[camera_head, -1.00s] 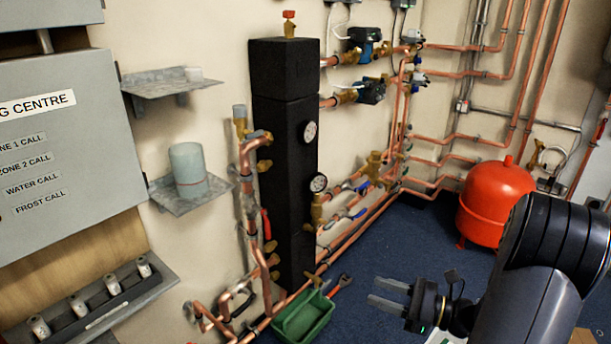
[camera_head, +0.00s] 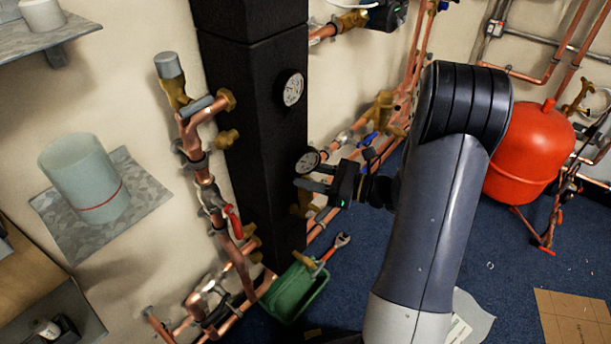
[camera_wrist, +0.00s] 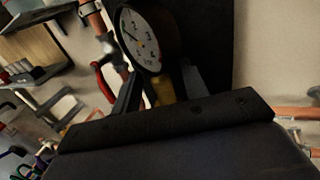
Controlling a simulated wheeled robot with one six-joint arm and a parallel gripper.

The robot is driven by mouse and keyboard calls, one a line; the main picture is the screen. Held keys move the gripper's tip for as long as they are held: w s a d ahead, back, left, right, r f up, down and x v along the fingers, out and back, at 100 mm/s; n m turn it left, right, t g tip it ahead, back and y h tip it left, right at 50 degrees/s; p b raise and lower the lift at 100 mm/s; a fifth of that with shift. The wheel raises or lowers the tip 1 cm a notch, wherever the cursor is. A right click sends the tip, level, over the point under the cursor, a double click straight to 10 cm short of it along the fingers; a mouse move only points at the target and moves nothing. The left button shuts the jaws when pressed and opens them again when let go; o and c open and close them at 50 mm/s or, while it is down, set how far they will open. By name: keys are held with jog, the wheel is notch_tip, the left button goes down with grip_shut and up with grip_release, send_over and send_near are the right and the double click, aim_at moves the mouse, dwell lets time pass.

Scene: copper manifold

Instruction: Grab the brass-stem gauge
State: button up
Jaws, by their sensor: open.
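The brass-stem gauge (camera_head: 307,160) has a round white dial with a dark rim and stands low in front of the black column (camera_head: 255,130). In the wrist view its dial (camera_wrist: 142,40) is large, just beyond the fingertips. Its brass stem (camera_wrist: 164,90) shows between the two fingers. My gripper (camera_head: 306,176) is open, its fingers pointing left at the stem just under the dial; the wrist view shows the fingers (camera_wrist: 163,72) on either side of the stem. I cannot tell whether either finger touches it.
A second gauge (camera_head: 291,88) sits higher on the column. Copper pipes with a red-handled valve (camera_head: 233,222) run left of the column. A green tray (camera_head: 293,290) with a wrench (camera_head: 335,247) is below. A red tank (camera_head: 530,150) stands at right.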

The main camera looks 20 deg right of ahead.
jog(key=shift+w+a, duration=0.35)
jog(key=shift+a, duration=0.15)
jog(key=shift+c, duration=0.3)
grip_shut()
